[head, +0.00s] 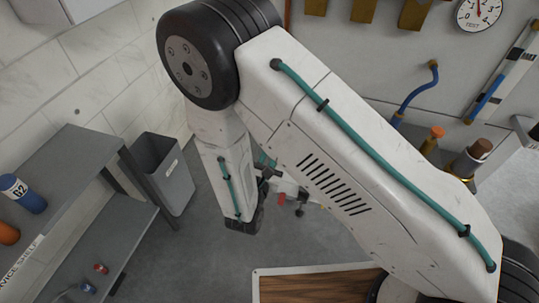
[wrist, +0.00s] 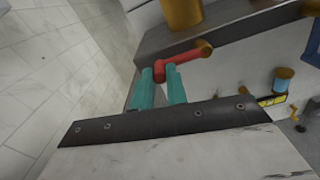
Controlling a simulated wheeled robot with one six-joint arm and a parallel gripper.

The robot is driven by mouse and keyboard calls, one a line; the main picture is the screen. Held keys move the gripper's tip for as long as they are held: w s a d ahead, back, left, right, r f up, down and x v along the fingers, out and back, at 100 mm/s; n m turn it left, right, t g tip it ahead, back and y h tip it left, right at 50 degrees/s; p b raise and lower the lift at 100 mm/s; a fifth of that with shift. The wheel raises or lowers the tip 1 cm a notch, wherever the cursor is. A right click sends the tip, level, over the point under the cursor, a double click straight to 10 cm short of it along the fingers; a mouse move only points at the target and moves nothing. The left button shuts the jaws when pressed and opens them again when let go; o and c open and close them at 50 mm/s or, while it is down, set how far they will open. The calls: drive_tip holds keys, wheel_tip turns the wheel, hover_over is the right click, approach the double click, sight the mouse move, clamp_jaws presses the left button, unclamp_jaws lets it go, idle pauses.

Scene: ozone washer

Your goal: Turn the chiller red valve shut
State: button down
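The red valve handle (wrist: 180,62) is a short red lever in the wrist view, running from a brass hub (wrist: 204,48) on the right to a bent end on the left. My gripper (wrist: 160,76) has two teal fingers, close together, one on each side of that bent end. The red end fills the narrow gap between the fingertips, and the fingers look shut on it. In the head view my arm hides most of the gripper, and a small red part (head: 282,199) shows low beside my arm.
A large brass cylinder (wrist: 182,14) stands just above the handle in the wrist view. A blue-and-brass fitting (wrist: 283,80) is to the right. In the head view a grey shelf (head: 78,165) and a grey bin (head: 165,175) stand at left, with a wood-topped surface (head: 315,287) in front.

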drive_tip(key=shift+f, duration=0.1)
drive_tip(key=s+d+f+n, duration=0.2)
drive_tip(key=d+f+n, duration=0.3)
drive_tip(key=n, duration=1.3)
drive_tip(key=shift+d+f, duration=0.35)
drive_tip(key=shift+f, duration=0.05)
idle(0.5)
drive_tip(key=c, duration=1.4)
unclamp_jaws()
drive_tip(key=shift+s, duration=0.1)
drive_tip(key=shift+v, duration=3.8)
